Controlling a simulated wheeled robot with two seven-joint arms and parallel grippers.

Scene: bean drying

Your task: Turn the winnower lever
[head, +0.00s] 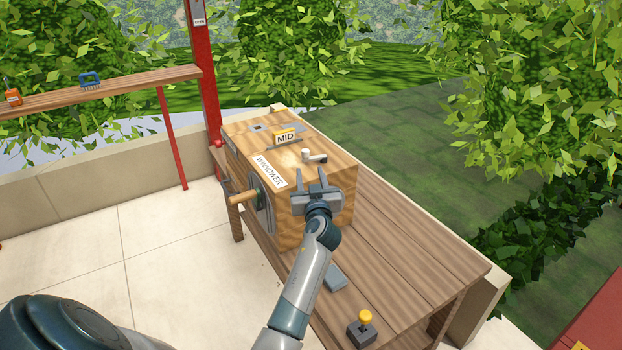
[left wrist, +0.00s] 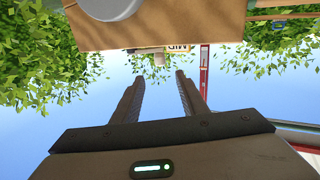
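The winnower is a wooden box (head: 322,225) with a "WINNOWER" label, on a slatted bench. Contact with the lever cannot be told. My right gripper is not in view.
A wooden crank handle (head: 243,198) sticks out of the box's left side. A yellow-knobbed control (head: 363,328) and a grey block (head: 335,278) are on the bench (head: 420,265). A red post (head: 206,80) stands behind. The bench's right part is clear.

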